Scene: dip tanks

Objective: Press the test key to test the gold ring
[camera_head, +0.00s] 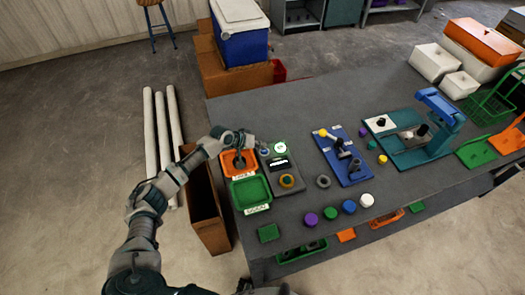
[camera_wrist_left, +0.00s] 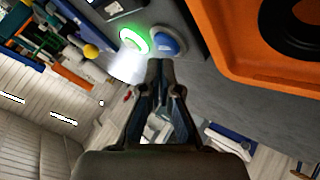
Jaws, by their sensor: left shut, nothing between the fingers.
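The grey tester (camera_head: 287,165) stands on the dark table, with a gold ring (camera_head: 287,181) lying on its near part. A round lamp (camera_head: 279,148) glows green and white on the tester, and it also shows in the wrist view (camera_wrist_left: 133,40). A blue round key (camera_head: 264,151) sits left of the lamp; in the wrist view the key (camera_wrist_left: 168,40) is just beyond my fingertips. My left gripper (camera_head: 248,143) is shut and empty, close to the key. I cannot tell whether it touches the key. My right gripper is not in view.
An orange tray (camera_head: 228,170) and a green tray (camera_head: 240,203) lie left of the tester. A dark ring (camera_wrist_left: 295,25) lies in the orange tray. A grey ring (camera_head: 323,181), a blue fixture board (camera_head: 345,160) and several coloured caps stand to the right.

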